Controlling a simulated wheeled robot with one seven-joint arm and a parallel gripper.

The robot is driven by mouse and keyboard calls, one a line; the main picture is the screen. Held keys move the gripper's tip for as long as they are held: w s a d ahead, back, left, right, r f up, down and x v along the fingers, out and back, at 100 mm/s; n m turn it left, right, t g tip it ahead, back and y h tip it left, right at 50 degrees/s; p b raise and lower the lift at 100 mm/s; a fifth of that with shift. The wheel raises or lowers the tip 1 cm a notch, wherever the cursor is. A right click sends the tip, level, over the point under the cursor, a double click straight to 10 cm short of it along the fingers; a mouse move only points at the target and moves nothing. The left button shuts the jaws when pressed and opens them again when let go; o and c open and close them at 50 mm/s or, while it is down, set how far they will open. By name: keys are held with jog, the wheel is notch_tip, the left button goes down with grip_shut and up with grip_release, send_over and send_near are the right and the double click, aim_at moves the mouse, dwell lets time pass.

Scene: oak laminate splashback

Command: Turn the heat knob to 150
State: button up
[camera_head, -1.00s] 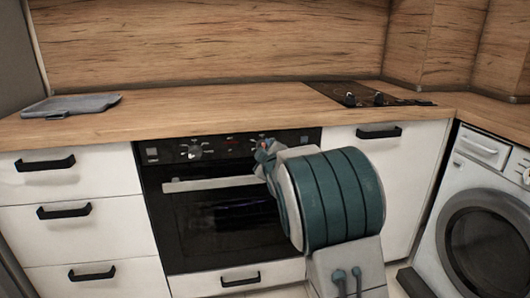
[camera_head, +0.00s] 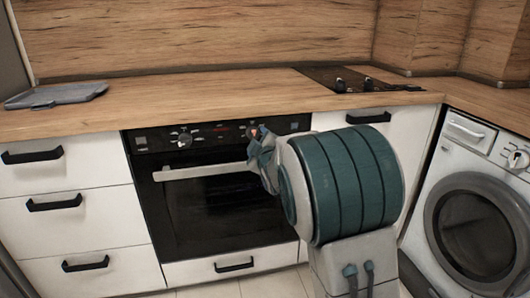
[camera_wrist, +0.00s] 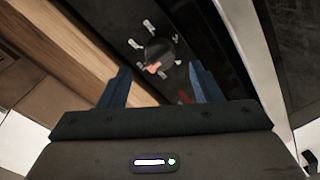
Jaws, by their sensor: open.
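The oven (camera_head: 215,212) is built in under the worktop, with a black control panel (camera_head: 215,133) on top. A round knob (camera_head: 184,140) sits on the panel's left part. Another knob (camera_head: 253,132) is at the right, just by my gripper (camera_head: 260,150). In the wrist view a dark round knob (camera_wrist: 158,52) with an orange-red mark lies ahead, between the lines of my open fingers (camera_wrist: 160,68). White markings ring it, too small to read. The fingers hold nothing; whether they touch the knob I cannot tell. My arm hides the panel's right underside.
The oven door handle (camera_head: 205,171) sticks out below the panel. The worktop (camera_head: 200,97) holds a grey tray or board (camera_head: 55,96) at left and a black hob (camera_head: 350,82) at right. A washing machine (camera_head: 455,185) stands at the far right.

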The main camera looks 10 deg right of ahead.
jog(key=s+d+p, duration=0.1)
jog(key=s, duration=0.8)
jog(key=shift+s+d+r, duration=0.2)
jog(key=shift+s+r, duration=0.05)
jog(key=shift+s, duration=0.05)
jog(key=s+d+r+m+g+p, duration=0.2)
jog(key=s+r+m+g+p, duration=0.2)
jog(key=s+p, duration=0.6)
jog(key=s+d+r+m+g+h+p, duration=0.1)
jog(key=s+r+m+g+p, duration=0.3)
jog(key=s+r+p, duration=0.5)
jog(key=s+d+r+m+g+h+p, duration=0.1)
jog(key=s+d+r+m+g+p, duration=0.2)
jog(key=s+p, duration=0.8)
notch_tip(320, 180, up, 4)
jog(key=s+m+g, duration=0.1)
jog(key=m+g, duration=0.1)
jog(key=g, duration=0.1)
jog(key=shift+s+d+r+p, duration=0.15)
jog(key=shift+d+r+p, duration=0.05)
jog(key=shift+d+p, duration=0.2)
